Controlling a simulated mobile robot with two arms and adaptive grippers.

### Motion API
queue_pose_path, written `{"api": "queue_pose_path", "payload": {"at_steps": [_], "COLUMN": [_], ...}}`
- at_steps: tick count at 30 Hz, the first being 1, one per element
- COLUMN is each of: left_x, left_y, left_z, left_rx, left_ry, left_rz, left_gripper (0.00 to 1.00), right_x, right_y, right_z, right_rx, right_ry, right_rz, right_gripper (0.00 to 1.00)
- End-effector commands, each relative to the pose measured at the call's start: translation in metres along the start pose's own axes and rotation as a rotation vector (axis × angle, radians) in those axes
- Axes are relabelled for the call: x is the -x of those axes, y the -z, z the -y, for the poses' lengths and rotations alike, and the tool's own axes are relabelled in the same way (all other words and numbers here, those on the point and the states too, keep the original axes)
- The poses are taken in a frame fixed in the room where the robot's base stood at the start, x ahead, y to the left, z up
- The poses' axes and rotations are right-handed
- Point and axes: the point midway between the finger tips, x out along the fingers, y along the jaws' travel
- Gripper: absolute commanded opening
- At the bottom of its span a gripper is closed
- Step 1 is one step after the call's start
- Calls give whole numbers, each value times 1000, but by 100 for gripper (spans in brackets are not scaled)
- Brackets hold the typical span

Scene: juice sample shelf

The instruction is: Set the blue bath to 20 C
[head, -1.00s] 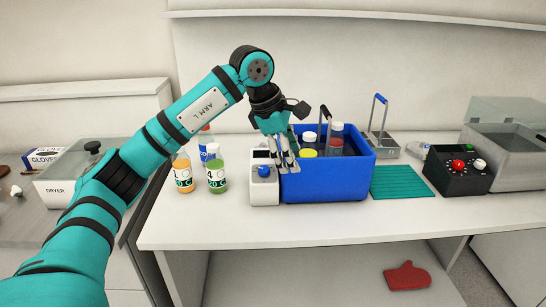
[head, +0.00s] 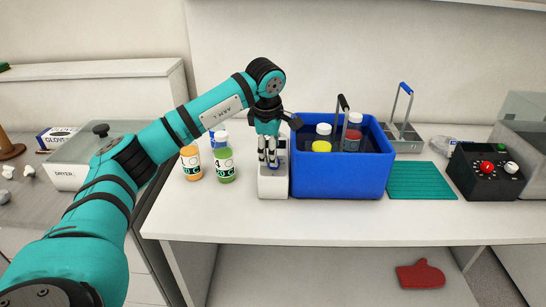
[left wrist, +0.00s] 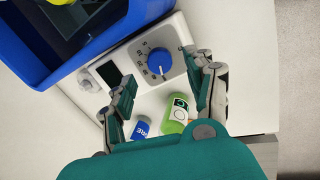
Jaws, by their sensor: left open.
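The blue bath (head: 340,181) stands on the bench with bottles and a rack handle inside it. Its white control box (head: 273,186) is against its left side. In the left wrist view the box carries a blue knob (left wrist: 159,62), a ring of scale marks and a dark display (left wrist: 109,73). The knob's white pointer is visible, but I cannot read its setting. My left gripper (head: 268,163) is over the control box, fingers pointing down. In the left wrist view its open fingers (left wrist: 163,88) are spread to either side below the knob, apart from it. My right gripper is not in view.
An orange bottle (head: 191,163) and a green bottle (head: 224,166) stand left of the box, with a blue-labelled bottle (head: 220,139) behind. A teal mat (head: 421,181) and a black control box (head: 485,171) lie to the right. The bench front is clear.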

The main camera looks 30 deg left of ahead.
Motion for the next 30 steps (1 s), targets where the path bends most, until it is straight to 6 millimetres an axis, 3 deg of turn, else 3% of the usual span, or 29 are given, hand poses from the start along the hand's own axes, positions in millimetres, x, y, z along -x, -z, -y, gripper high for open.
{"api": "queue_pose_path", "payload": {"at_steps": [3, 9, 15, 19, 30], "left_x": [-20, -38, -42, -42, -41], "left_y": [0, 0, 0, 0, -1], "left_z": [0, 0, 0, 0, 0], "left_rx": [0, 0, -1, -1, -1], "left_ry": [3, 1, -1, 0, 0], "left_rz": [-1, 0, 1, 1, 1], "left_gripper": [55, 55, 55, 55, 7], "right_x": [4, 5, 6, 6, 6], "right_y": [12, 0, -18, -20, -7], "right_z": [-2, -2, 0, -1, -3], "right_rx": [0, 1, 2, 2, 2], "right_ry": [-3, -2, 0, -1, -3], "right_rz": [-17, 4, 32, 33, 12], "right_gripper": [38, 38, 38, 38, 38]}}
